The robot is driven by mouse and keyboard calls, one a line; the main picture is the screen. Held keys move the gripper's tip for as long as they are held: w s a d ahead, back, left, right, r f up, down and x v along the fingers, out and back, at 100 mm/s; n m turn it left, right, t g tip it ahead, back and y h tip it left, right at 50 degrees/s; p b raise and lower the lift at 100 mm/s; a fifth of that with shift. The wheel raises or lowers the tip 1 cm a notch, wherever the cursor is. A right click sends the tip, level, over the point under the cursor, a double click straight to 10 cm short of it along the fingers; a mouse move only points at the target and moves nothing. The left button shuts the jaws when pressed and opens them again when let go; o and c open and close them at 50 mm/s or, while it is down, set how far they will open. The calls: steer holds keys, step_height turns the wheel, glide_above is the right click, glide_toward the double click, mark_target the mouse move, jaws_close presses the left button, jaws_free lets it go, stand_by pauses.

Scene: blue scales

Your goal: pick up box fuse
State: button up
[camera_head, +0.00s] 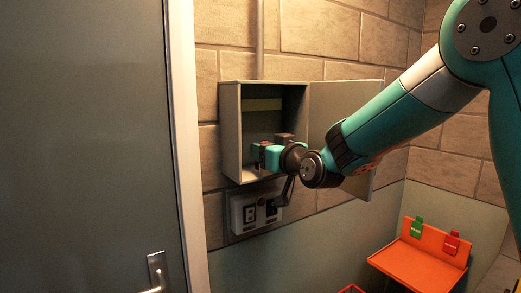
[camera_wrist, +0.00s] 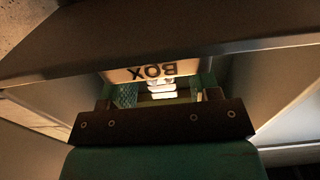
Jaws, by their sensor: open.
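The grey fuse box (camera_head: 231,130) hangs on the wall with its door (camera_head: 345,115) swung open to the right. My gripper (camera_head: 262,155) reaches into its lower part. In the wrist view, my gripper (camera_wrist: 162,92) is open, with a greenish finger on each side. A small pale, ribbed thing, which looks like the fuse (camera_wrist: 161,88), shows between the fingers, below a lit label (camera_wrist: 150,73) whose "BOX" lettering appears upside down. I cannot tell whether the fingers touch it. In the head view my gripper hides the fuse.
A panel with dark switches or sockets (camera_head: 249,212) is on the wall just below the box. An orange tray (camera_head: 418,266) with a green tag (camera_head: 417,228) and a red tag (camera_head: 451,243) stands at lower right. A grey door (camera_head: 90,140) fills the left.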

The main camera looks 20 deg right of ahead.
steer(key=shift+a, duration=0.1)
steer(key=c, duration=1)
steer(key=shift+r, duration=0.1)
